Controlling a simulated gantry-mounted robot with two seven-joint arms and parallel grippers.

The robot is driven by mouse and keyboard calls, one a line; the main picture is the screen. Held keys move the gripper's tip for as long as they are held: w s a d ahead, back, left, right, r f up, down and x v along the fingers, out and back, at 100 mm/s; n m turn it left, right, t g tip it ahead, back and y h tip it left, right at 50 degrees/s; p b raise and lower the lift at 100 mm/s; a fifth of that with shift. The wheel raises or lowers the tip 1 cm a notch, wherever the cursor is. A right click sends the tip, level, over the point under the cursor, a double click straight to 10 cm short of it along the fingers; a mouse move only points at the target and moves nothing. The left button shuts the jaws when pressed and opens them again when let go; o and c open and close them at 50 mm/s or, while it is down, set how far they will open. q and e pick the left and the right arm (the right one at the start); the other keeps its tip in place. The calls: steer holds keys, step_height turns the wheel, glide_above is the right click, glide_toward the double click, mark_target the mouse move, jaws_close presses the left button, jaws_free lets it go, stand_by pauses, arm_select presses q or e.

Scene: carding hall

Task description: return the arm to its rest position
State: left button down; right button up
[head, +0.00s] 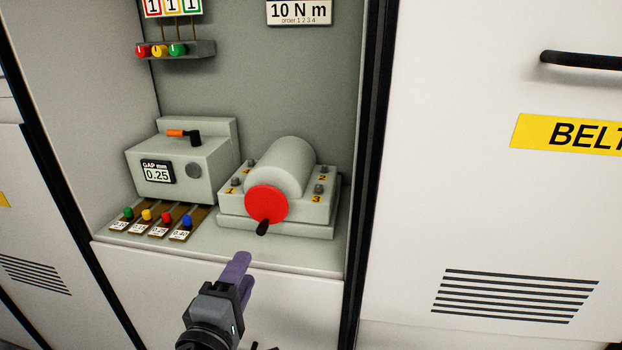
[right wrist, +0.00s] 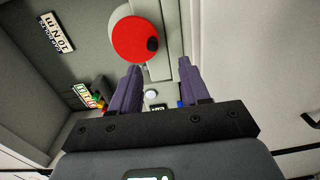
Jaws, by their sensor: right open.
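My right gripper (head: 243,268) has purple fingers and is in front of the open cabinet bay, below and in front of the red disc (head: 266,204) in the head view. In the right wrist view my right gripper (right wrist: 159,68) has its two fingers apart with nothing held between them. The red disc also shows there (right wrist: 134,38), beyond the fingertips, with its black knob (right wrist: 152,44). My left gripper is in neither view.
A grey housing (head: 290,165) with numbered bolts carries the disc. A gap gauge box (head: 205,160) reading 0.25 stands left, with several coloured-knob gauges (head: 163,216) before it. A white door (head: 480,200) with a black handle (head: 582,60) flanks the bay on the right.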

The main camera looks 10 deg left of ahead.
step_height(320, 180, down, 8)
steer(key=s+g+p, duration=0.2)
steer(key=g+p, duration=0.1)
steer(key=p, duration=0.1)
steer(key=s+d+f+m+g+y+p, duration=0.1)
steer(key=s+d+f+m+g+p, duration=0.2)
steer(key=s+f+g+p, duration=0.3)
steer(key=s+d+f+m+g+y+p, duration=0.1)
steer(key=s+d+f+m+g+p, duration=0.3)
steer(key=s, duration=0.4)
steer(key=s+d+r+m+g+p, duration=0.15)
steer(key=s+d+m+p, duration=0.35)
steer(key=d, duration=0.8)
steer(key=s+d+r+m+g+p, duration=0.1)
steer(key=s+d+m+g+p, duration=0.15)
steer(key=s+d+p, duration=0.8)
steer(key=w+d+r+m+t+h+b, duration=0.1)
steer(key=w+d+r+t+b, duration=0.2)
steer(key=w+d+r, duration=0.5)
step_height(320, 180, up, 35)
steer(key=s+p, duration=0.2)
steer(key=p, duration=3.5)
step_height(320, 180, down, 75)
steer(key=b, duration=7.5)
steer(key=shift+d, duration=0.25)
